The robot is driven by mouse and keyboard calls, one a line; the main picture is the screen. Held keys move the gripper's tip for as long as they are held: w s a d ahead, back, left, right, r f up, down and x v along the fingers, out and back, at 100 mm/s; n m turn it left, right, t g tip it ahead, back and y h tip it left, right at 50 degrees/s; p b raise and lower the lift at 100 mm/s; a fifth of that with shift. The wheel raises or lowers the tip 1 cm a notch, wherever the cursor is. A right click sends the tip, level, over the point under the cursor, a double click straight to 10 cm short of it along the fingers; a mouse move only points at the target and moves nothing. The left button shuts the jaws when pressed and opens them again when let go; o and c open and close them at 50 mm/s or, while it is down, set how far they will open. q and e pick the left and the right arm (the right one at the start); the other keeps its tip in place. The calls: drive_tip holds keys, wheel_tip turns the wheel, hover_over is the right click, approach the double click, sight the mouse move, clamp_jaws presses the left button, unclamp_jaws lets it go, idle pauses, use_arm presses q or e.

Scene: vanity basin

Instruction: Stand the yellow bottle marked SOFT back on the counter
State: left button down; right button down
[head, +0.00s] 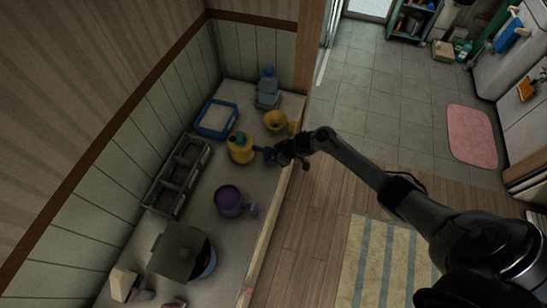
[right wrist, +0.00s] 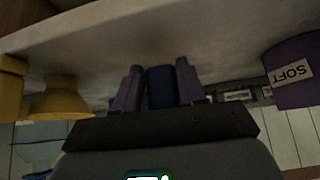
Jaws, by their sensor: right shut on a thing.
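A yellow bottle with a green cap (head: 240,150) is on the counter in the head view, cap uppermost; no lettering is readable on it there. My right gripper (head: 272,154) is just to its right, at the counter's front edge. In the right wrist view, its fingers (right wrist: 159,88) are shut on a dark blue thing (right wrist: 160,88). I cannot tell what the blue thing is or whether it touches the bottle. A purple container (right wrist: 292,75) at the right of that view bears a SOFT label. My left gripper is not in view.
The counter (head: 203,222) also holds a flared yellow vessel (head: 274,121), a blue bottle (head: 267,88), a blue-rimmed tray (head: 202,129), a grey divided box (head: 163,202), a purple mug (head: 228,202) and a lidded pot (head: 205,262). Bare counter shows between the yellow bottle and mug.

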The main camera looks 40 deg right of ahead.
drive_tip(key=shift+w+f+b, duration=0.1)
drive_tip(key=shift+f+b, duration=0.3)
idle(0.4)
drive_tip(key=c, duration=0.6)
unclamp_jaws()
drive_tip(key=shift+o, duration=0.2)
drive_tip(key=shift+f, duration=0.1)
drive_tip(key=v, duration=1.1)
drive_tip(key=shift+p, duration=0.35)
